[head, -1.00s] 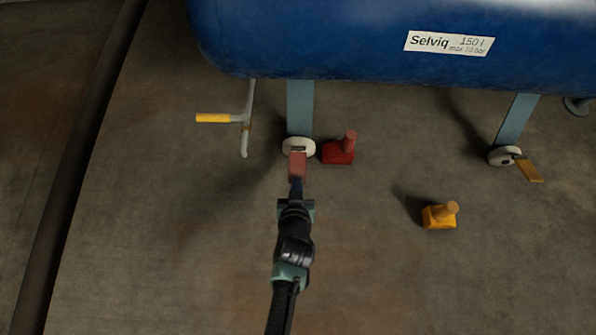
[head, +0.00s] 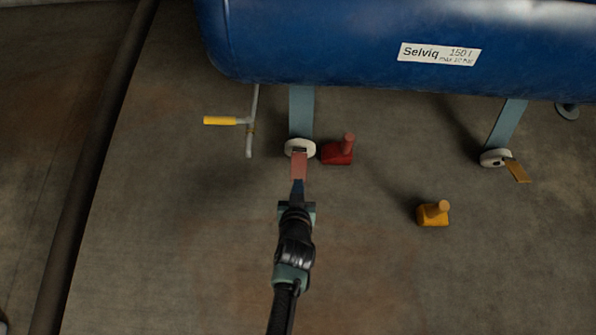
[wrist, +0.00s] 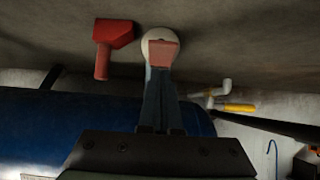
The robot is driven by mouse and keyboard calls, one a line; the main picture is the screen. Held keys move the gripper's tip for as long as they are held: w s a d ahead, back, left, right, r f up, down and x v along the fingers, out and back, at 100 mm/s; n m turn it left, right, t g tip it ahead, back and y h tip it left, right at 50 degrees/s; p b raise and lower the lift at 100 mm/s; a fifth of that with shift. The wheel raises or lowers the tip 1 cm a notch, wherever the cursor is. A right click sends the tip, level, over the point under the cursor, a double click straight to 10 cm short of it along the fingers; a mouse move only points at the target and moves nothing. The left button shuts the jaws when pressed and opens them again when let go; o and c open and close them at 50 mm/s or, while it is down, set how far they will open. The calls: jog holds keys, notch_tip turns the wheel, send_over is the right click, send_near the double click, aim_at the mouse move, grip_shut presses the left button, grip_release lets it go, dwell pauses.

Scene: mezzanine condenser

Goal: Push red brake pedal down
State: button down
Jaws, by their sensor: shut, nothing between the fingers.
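The red brake pedal (head: 299,164) sticks out toward me from the white caster wheel (head: 299,147) under the tank's left leg. In the wrist view the pedal (wrist: 163,54) shows as a pale red plate in front of the wheel (wrist: 158,36). My gripper (head: 298,184) is shut and empty, with its fingertips at the pedal's near end. In the wrist view the fingers (wrist: 158,84) overlap the pedal's lower edge. I cannot tell whether they touch it. The pedal's exact tilt is unclear.
A red wedge block with a post (head: 338,153) stands just right of the wheel. A yellow-handled lever (head: 221,121) hangs to its left. A yellow block (head: 433,215) and a yellow pedal (head: 517,171) are further right. The blue tank (head: 320,45) hangs above.

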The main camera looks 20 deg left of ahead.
jog(key=s+d+p, duration=0.2)
jog(key=s, duration=0.6)
jog(key=shift+d+r, duration=0.25)
jog(key=shift+d, duration=0.05)
